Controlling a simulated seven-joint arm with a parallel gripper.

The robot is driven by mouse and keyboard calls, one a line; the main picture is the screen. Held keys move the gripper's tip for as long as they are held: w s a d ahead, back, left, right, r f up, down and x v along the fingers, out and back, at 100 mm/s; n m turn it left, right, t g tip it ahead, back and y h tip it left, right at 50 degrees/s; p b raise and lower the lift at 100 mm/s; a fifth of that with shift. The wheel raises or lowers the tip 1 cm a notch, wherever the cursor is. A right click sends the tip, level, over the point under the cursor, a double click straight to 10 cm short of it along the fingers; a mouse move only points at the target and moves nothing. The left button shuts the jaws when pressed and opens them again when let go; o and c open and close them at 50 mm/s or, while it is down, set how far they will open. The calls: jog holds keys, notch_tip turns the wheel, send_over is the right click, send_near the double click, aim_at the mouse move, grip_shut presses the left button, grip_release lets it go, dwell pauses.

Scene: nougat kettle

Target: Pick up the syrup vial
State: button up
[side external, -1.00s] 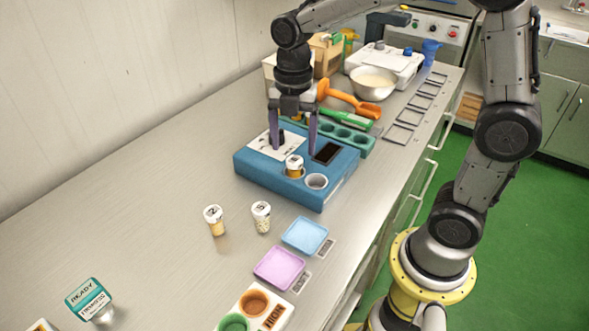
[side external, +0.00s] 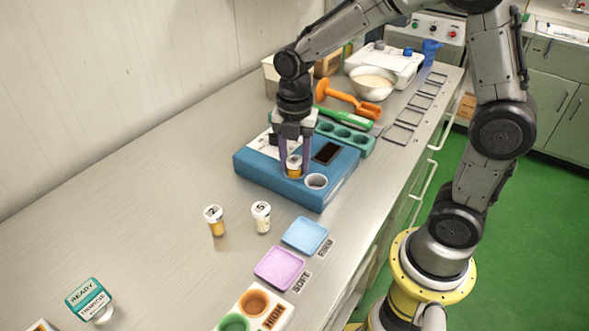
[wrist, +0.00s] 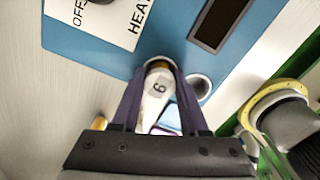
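A small vial with a white cap marked 6 and amber contents (side external: 294,168) sits upright in a well of the blue heater block (side external: 265,178). In the wrist view its cap (wrist: 158,92) lies between my fingers. My gripper (side external: 295,170) is over the block, pointing down, with one purple finger on each side of the vial; in the wrist view the fingers (wrist: 160,85) show no clear gap to it. The fingers look closed on the vial. Its lower part is hidden in the well. Two other capped vials, marked 2 (side external: 215,221) and 5 (side external: 261,217), stand on the counter.
An empty well (side external: 316,181) is beside the held vial. A blue pad (side external: 305,235) and a pink pad (side external: 279,268) lie in front. A teal rack (side external: 345,138), green and orange tools, and a bowl (side external: 373,83) are behind. The counter's left side is largely clear.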

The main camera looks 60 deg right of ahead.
grip_shut()
jog(key=shift+r, duration=0.1)
